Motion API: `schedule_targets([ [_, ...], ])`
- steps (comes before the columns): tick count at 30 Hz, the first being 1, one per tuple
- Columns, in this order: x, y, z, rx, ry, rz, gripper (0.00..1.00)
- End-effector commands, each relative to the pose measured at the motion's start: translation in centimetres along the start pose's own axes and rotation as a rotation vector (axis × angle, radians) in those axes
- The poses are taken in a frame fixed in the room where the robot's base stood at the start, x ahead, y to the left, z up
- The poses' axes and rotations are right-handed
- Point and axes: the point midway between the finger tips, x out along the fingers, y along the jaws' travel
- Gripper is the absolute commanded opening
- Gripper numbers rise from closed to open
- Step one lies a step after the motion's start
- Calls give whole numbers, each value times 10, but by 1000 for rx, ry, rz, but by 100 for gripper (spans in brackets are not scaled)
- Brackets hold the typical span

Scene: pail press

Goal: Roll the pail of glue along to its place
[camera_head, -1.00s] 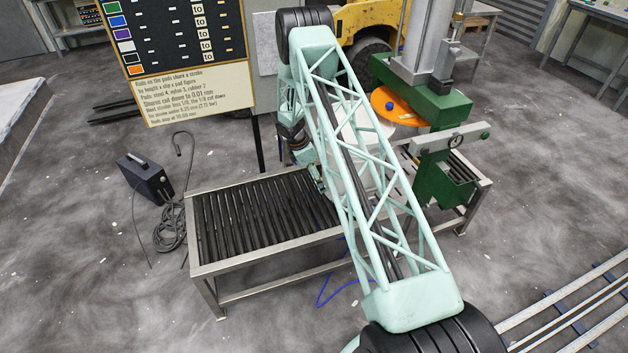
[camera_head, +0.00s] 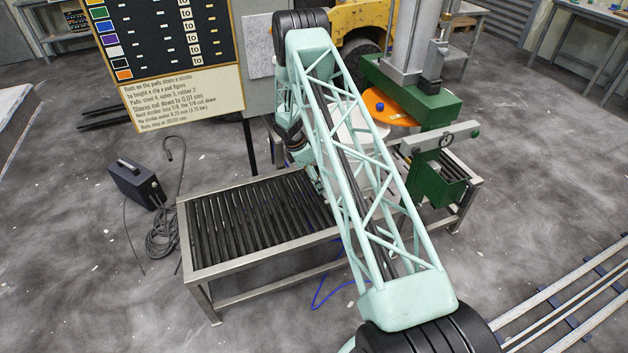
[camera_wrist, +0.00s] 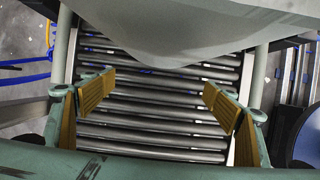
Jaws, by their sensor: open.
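The pale pail (camera_wrist: 195,30) fills the top of the wrist view, its rounded lower edge bulging over the rollers. In the head view only pale parts of the pail (camera_head: 381,131) show behind and through my lattice arm, on the roller conveyor (camera_head: 186,232) short of the press. My gripper (camera_wrist: 160,88) is open, its yellow-padded fingers spread above bare rollers with nothing between them. The pail lies just beyond the fingertips; whether they touch it is unclear. In the head view the gripper is mostly hidden behind my arm.
A green press (camera_head: 410,92) with an orange disc (camera_head: 393,108) stands over the conveyor's right end. The left rollers are clear. A black box (camera_head: 138,183) with a coiled cable lies on the floor at left. A lettered board (camera_head: 185,100) stands behind.

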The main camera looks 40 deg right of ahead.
Motion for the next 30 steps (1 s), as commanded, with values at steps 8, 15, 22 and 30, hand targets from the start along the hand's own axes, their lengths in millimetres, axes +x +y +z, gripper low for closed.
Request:
schedule_targets([
  [8,2,0,7,1,0,1,80],
  [15,6,0,18,1,0,0,80],
  [22,9,0,27,1,0,0,80],
  [30,12,0,37,1,0,0,80],
])
